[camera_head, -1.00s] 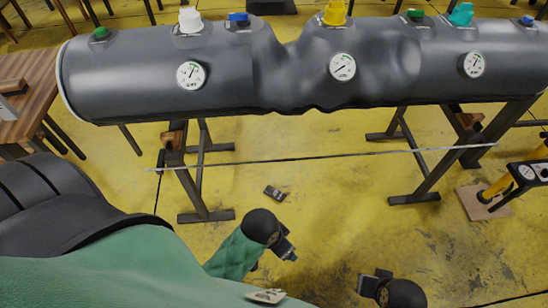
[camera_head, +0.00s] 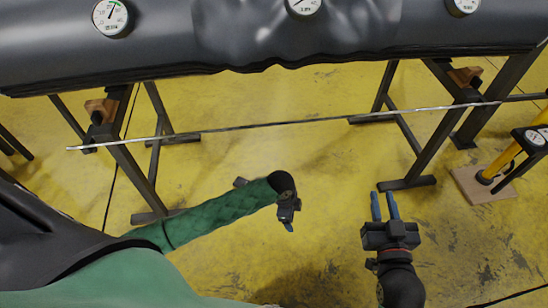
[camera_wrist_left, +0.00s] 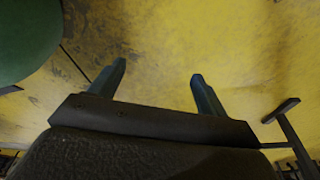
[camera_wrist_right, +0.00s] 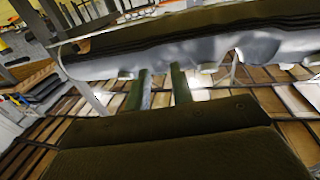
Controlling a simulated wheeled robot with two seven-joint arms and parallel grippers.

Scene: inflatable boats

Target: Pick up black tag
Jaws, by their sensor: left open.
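My right gripper (camera_head: 385,206) points away from me, farther right. Its fingers are apart by a narrower gap, and the right wrist view (camera_wrist_right: 160,86) shows it empty.
A grey inflatable tube (camera_head: 160,50) with gauges lies across dark trestle stands (camera_head: 128,172). A thin pale rod (camera_head: 300,122) runs across between the stands. A yellow pump (camera_head: 497,172) on a wooden base stands at the right. The middle floor is clear.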

